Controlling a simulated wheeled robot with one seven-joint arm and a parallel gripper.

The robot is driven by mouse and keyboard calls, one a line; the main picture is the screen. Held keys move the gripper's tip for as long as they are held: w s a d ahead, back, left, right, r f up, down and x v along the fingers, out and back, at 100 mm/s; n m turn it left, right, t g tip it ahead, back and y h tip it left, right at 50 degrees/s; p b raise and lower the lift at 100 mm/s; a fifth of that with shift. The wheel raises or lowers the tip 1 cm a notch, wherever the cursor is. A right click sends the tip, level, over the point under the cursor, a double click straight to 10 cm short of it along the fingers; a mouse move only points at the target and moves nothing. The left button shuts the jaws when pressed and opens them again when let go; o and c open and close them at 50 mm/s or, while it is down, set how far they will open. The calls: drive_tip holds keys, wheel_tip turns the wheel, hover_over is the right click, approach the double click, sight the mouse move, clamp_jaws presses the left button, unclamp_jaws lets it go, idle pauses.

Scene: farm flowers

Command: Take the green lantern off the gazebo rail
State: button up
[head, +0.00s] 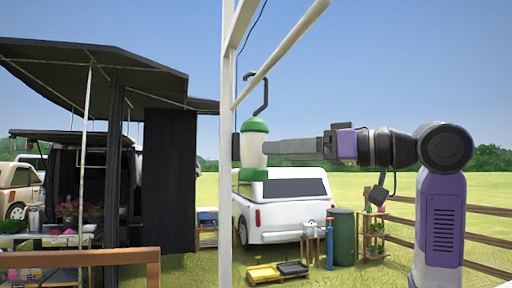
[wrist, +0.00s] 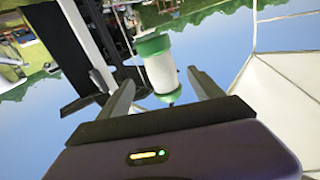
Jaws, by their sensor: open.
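The green lantern (head: 253,150) has a pale body with green ends and hangs upright from a dark hook (head: 264,95) at the white gazebo rail (head: 285,50). My gripper (head: 250,147) reaches in from the right, level with the lantern's body. A dark finger end shows just left of the lantern, partly hidden behind it. In the wrist view the lantern (wrist: 160,72) sits between the two spread fingers of my gripper (wrist: 160,78), with a visible gap to each. The jaws are open and hold nothing.
A white post (head: 226,170) rises left of the lantern. A dark-canopied stall (head: 170,180) stands further left. Behind are a white vehicle (head: 290,210), a green barrel (head: 341,237) and yellow and black trays (head: 264,272) on the grass. A wooden fence (head: 490,240) is at right.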

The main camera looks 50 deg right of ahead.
sight(257, 150)
drive_tip(key=w+p, duration=0.1)
drive_tip(key=w, duration=0.2)
drive_tip(key=w+a+p, duration=0.1)
drive_tip(key=w, duration=0.2)
drive_tip(key=shift+w+a+r, duration=0.15)
drive_tip(key=shift+w+a, duration=0.05)
drive_tip(key=shift+w, duration=0.05)
clamp_jaws()
drive_tip(key=shift+r, duration=0.1)
